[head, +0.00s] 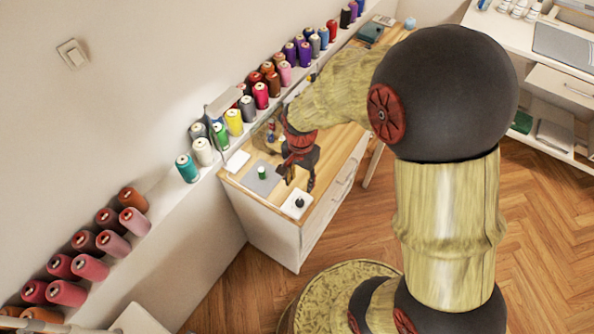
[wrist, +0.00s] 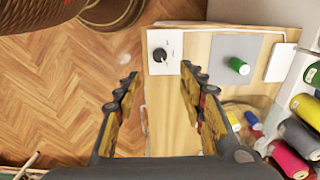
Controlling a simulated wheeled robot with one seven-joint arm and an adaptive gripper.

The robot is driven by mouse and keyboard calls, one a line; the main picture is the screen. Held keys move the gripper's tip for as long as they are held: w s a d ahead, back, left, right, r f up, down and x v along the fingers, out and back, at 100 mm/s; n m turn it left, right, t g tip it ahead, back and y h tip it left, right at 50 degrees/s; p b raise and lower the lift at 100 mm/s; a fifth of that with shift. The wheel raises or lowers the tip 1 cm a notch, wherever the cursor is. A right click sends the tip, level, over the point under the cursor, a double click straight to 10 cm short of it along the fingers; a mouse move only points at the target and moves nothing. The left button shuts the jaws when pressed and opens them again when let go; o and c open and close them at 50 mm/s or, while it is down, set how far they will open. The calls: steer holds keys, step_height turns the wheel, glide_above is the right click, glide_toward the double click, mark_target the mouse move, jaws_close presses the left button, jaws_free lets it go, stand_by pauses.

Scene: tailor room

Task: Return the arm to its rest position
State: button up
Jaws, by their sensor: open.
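My gripper (wrist: 158,85) is open and empty in the wrist view, with its two fingers apart over the cabinet's front edge and the floor. In the head view my gripper (head: 298,180) hangs over the near end of the wooden-topped cabinet (head: 332,150). My arm reaches out to it from the right, bent at a large dark joint. A small green spool (wrist: 239,66) lies on a grey mat (wrist: 222,47) on the cabinet top. A white square piece with a black knob (wrist: 160,55) lies next to the mat, apart from my fingers.
Many thread spools (head: 234,121) stand along the wall ledge behind the cabinet, and more (head: 88,268) are at the lower left. A white card (head: 237,161) lies near the wall. A white desk (head: 560,75) stands at the right. The wooden floor (head: 545,240) between is open.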

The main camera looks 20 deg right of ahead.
steer(key=s+r+n+t, duration=0.2)
steer(key=s+r+n, duration=0.1)
steer(key=r, duration=0.4)
steer(key=s+r+n+t+b, duration=0.1)
steer(key=s+r+n, duration=0.3)
steer(key=s+r, duration=0.2)
steer(key=s+r+n+t+b, duration=0.1)
steer(key=s+r, duration=0.4)
steer(key=r, duration=0.5)
steer(key=n+t, duration=0.1)
steer(key=n, duration=0.1)
steer(key=shift+r+n+t, duration=0.25)
steer(key=shift+n+t, duration=0.05)
stand_by(3.9)
